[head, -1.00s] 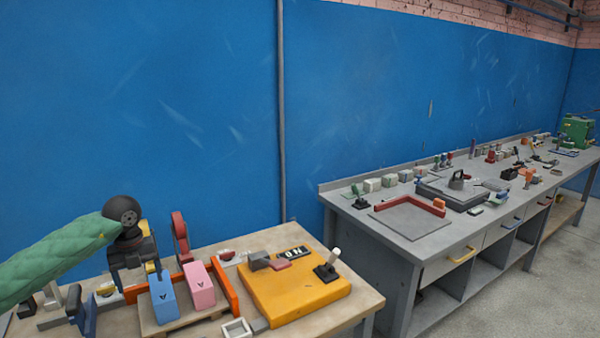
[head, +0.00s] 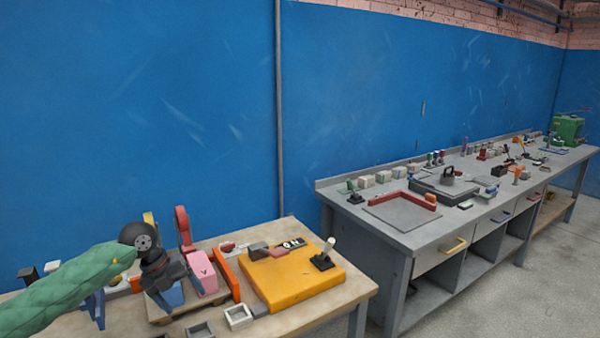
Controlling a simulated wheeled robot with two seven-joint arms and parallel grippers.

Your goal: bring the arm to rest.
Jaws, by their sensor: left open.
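My left arm (head: 70,285) comes in from the left in a green quilted sleeve. Its black left gripper (head: 162,278) hangs over the wooden bench at the left and is open. It is in front of the blue block (head: 174,296) and covers much of it; whether they touch I cannot tell. The pink block (head: 205,277), marked with a dark letter, stands just right of the gripper. My right gripper is not in view.
A yellow panel (head: 295,283) with a lever (head: 325,255) and a sign lies on the wooden bench (head: 345,282). An orange rail (head: 226,276) stands beside the pink block. A red upright part (head: 183,226) rises behind. A long grey workbench (head: 400,240) holds several small items.

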